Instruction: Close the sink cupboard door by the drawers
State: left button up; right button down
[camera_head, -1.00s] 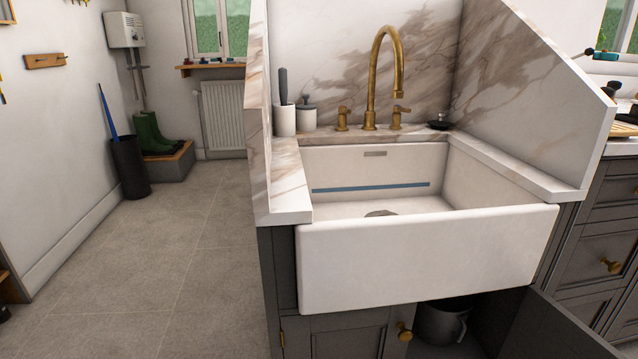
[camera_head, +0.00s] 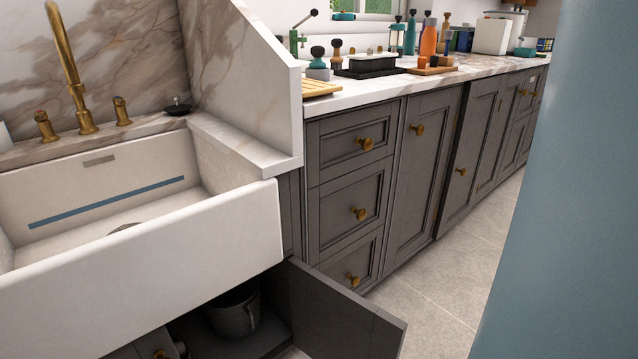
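The sink cupboard door by the drawers (camera_head: 335,312) is dark grey and stands open below the right end of the white sink (camera_head: 150,268). It swings out toward the lower right, in front of the drawers (camera_head: 350,212). Inside the open cupboard is a grey metal pot or bucket (camera_head: 236,316). The other sink door shows only as a strip with a brass knob (camera_head: 162,354) at the bottom edge. Neither of my grippers is in view.
A large blue-grey surface (camera_head: 565,200) fills the right side, close to the camera; I cannot tell what it is. A grey counter run (camera_head: 420,170) with brass knobs goes back to the right, with bottles and tools on top. Tiled floor (camera_head: 440,285) is clear beside it.

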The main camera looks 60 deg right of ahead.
aim_at(330, 320)
jog(key=k+l, duration=0.1)
jog(key=l, duration=0.3)
jog(key=k+l+u, duration=0.1)
jog(key=l, duration=0.35)
jog(key=k+l, duration=0.1)
jog(key=l, duration=0.3)
jog(key=k+l+u, duration=0.1)
jog(key=l, duration=0.35)
jog(key=k+l, duration=0.1)
jog(key=l, duration=0.3)
jog(key=k+l+u, duration=0.1)
jog(key=l, duration=0.3)
jog(key=k+l, duration=0.15)
jog(key=l, duration=0.25)
jog(key=k+l+u, duration=0.1)
jog(key=l, duration=0.3)
